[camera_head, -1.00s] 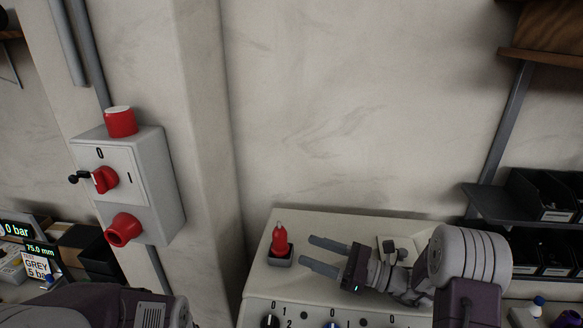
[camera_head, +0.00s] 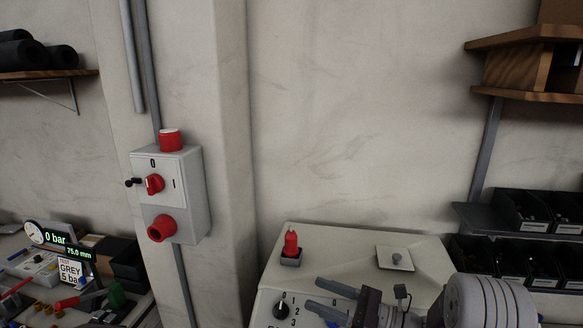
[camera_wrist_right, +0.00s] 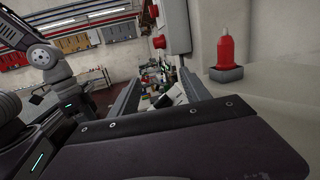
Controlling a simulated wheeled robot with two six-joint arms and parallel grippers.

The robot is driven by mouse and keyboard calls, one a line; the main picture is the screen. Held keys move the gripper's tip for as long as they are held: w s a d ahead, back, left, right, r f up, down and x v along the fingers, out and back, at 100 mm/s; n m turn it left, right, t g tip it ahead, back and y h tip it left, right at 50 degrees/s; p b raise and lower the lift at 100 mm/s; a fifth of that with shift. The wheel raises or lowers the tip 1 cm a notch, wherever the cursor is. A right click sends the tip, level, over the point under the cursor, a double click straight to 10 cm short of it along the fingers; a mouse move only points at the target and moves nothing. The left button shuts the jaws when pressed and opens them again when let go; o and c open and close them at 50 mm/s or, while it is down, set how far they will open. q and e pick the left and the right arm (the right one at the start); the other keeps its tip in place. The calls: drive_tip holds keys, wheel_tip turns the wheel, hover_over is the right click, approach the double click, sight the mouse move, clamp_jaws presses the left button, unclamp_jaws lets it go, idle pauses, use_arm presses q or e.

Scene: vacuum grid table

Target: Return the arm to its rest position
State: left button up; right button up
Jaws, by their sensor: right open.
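My right gripper (camera_head: 316,295) is open and empty. It reaches in from the lower right of the head view, its two grey fingers pointing left over the light grey cabinet (camera_head: 430,258). A red pointed bottle-like piece (camera_head: 290,244) stands upright in a small dark square holder (camera_head: 290,259) behind the fingertips, apart from them. In the right wrist view the two fingers (camera_wrist_right: 158,95) stand wide apart with nothing between them, and the red piece (camera_wrist_right: 225,50) is to their right. My left gripper does not show clearly in either view.
A wall switch box (camera_head: 193,208) with red knobs hangs left of the cabinet. A small plate with a knob (camera_head: 396,258) lies on the cabinet top. Shelves with black bins (camera_head: 530,230) are at the right. A cluttered bench with a gauge display (camera_head: 58,238) is at the lower left.

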drive_tip(key=s+a+f+n+g+b, duration=0.2)
drive_tip(key=s+a+n+g+b, duration=0.1)
drive_tip(key=s+a+n+g, duration=0.35)
drive_tip(key=s+d+f+n+g+h+b, duration=0.2)
drive_tip(key=s+f+n+g+h+b, duration=0.3)
drive_tip(key=s+f+h, duration=0.7)
use_arm(q)
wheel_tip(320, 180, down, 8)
drive_tip(key=p, duration=0.1)
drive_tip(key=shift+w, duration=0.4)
use_arm(e)
drive_tip(key=d+f+n+t+h, duration=0.2)
drive_tip(key=d+f+n, duration=0.2)
drive_tip(key=d, duration=0.3)
drive_tip(key=w+d+f+n+t+h, duration=0.1)
drive_tip(key=d+f+n+t+h, duration=0.2)
drive_tip(key=d+f+n, duration=0.2)
drive_tip(key=d+n, duration=0.1)
drive_tip(key=d, duration=0.2)
drive_tip(key=shift+f+n, duration=0.3)
drive_tip(key=shift+n, duration=0.05)
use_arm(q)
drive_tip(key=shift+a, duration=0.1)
